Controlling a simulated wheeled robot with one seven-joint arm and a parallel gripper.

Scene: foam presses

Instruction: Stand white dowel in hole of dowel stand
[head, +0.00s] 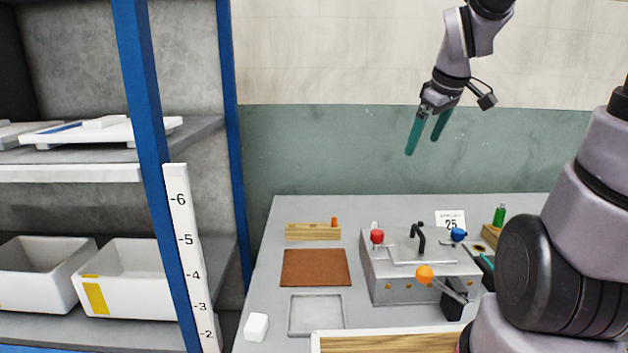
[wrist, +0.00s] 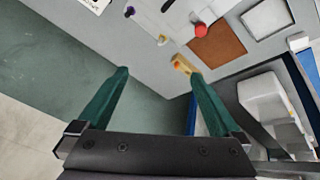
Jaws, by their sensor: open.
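My gripper (head: 427,140) is open and empty, raised high above the back of the table in front of the green wall band. Its two green fingers also show spread apart in the wrist view (wrist: 159,74). A long wooden block (head: 312,232), which looks like the dowel stand, lies at the back left of the table with a small orange peg upright near its right end. It also shows beyond the fingertips in the wrist view (wrist: 182,65). A small white upright piece (head: 374,226), possibly the white dowel, shows behind the red knob; its lower part is hidden.
A grey metal press (head: 410,287) with red, blue and orange knobs and a black handle fills the table's middle. A brown mat (head: 316,267), grey tray (head: 316,314) and white block (head: 256,326) lie left. A green bottle-like piece (head: 499,215) stands right. A blue-posted shelf (head: 150,120) borders the left.

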